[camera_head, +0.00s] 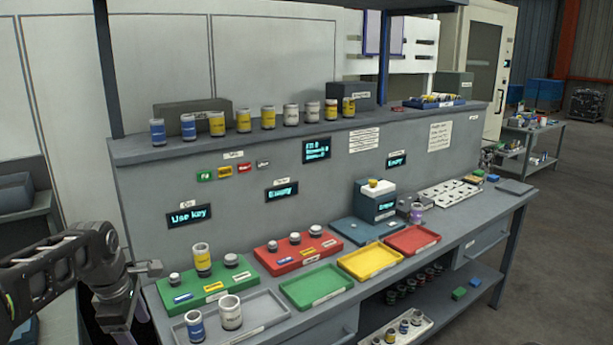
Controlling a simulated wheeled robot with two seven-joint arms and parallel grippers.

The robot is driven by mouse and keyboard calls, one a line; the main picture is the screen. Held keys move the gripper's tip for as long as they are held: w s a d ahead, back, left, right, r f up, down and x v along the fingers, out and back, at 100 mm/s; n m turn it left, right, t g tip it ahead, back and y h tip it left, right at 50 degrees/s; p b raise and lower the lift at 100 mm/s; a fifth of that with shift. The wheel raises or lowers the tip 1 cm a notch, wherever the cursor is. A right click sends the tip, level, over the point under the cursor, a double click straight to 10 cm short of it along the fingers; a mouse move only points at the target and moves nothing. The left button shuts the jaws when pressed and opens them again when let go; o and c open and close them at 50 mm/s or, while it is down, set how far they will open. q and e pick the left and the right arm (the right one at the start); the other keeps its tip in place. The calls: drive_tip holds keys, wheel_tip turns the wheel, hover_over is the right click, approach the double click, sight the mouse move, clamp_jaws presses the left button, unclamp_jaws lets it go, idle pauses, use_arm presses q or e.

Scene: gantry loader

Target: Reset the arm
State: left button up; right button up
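My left arm comes in from the left edge, and my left gripper (143,290) is beside the near left end of the workbench (440,262), left of the green board (215,287). A light finger part points right. I cannot make out whether the fingers are apart, and I see nothing held. My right gripper is not in view. A grey tray (262,307) in front holds a blue can (195,326) and a white can (230,312).
A red board (283,263) and green (305,292), yellow (368,260) and red (413,238) trays line the bench. A small device (376,207) stands behind. Several cans line the upper shelf (160,150).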

use_arm(q)
drive_tip(key=w+d+f+m+t+h, duration=0.15)
drive_tip(key=w+d+f+m, duration=0.35)
drive_tip(key=d+f+m, duration=0.5)
drive_tip(key=s+d+f+m+h, duration=0.1)
drive_tip(key=s+d+f+m, duration=0.2)
drive_tip(key=d+f, duration=0.35)
drive_tip(key=s+d+f+m, duration=0.3)
drive_tip(key=f, duration=0.7)
drive_tip(key=s+d+f+m+g, duration=0.1)
drive_tip(key=s+d+f, duration=0.2)
drive_tip(key=s, duration=0.5)
drive_tip(key=s+d+f+m+g+h, duration=0.1)
drive_tip(key=s+d+f, duration=0.2)
drive_tip(key=s+f, duration=0.2)
drive_tip(key=s+d+f+g, duration=0.1)
drive_tip(key=s+d+f, duration=0.2)
drive_tip(key=s, duration=0.9)
wheel_tip(320, 180, down, 2)
drive_tip(key=shift+d+m+h, duration=0.35)
drive_tip(key=shift+m, duration=0.05)
